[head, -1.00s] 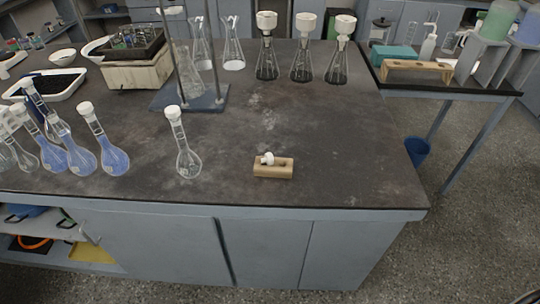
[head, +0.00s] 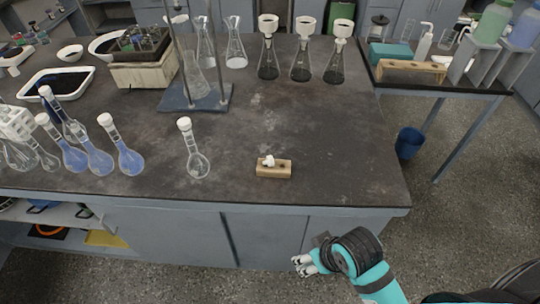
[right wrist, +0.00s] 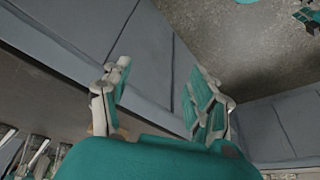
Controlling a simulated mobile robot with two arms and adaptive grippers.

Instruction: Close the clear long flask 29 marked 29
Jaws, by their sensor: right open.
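A clear long-necked flask (head: 197,162) with a round bulb stands upright near the front edge of the dark bench, with white at the top of its neck. I cannot read any number on it. To its right, a small white stopper (head: 268,161) sits on a wooden block (head: 274,170). My right gripper (head: 301,265) is open and empty, low in front of the bench's cabinets and below the block in the picture. Its spread fingers show in the right wrist view (right wrist: 160,90) against the grey cabinet fronts. My left gripper is not in view.
Several blue-filled flasks (head: 127,158) stand to the left of the clear flask. A stand with a blue base (head: 178,101) and several conical flasks (head: 303,70) are farther back. The bench's right front is clear. A side table (head: 460,88) stands at the right.

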